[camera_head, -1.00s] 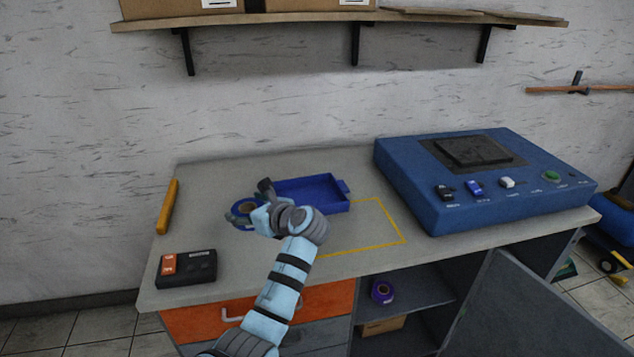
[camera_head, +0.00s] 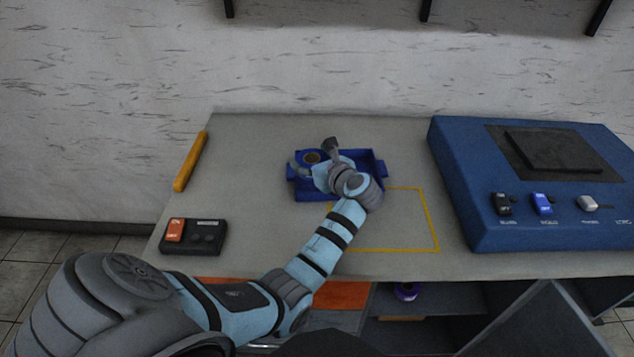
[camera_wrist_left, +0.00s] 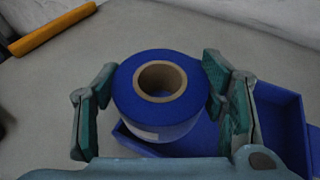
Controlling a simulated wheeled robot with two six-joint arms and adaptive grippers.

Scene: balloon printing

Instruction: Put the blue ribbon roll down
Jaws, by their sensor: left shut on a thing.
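The blue ribbon roll (camera_head: 308,166) with its brown core shows in the head view at the left part of the blue tray (camera_head: 380,168). It also shows upright, core facing up, in the wrist view (camera_wrist_left: 158,115). My left gripper (camera_head: 314,156) is shut on the roll, with a finger on either side of it in the wrist view (camera_wrist_left: 158,84). I cannot tell whether the roll touches the tray or the table. My right gripper is not in view.
A blue machine (camera_head: 455,190) stands at right. A black switch box (camera_head: 205,240) and a yellow bar (camera_head: 190,162) are at left. A purple roll (camera_head: 406,291) lies on the shelf below.

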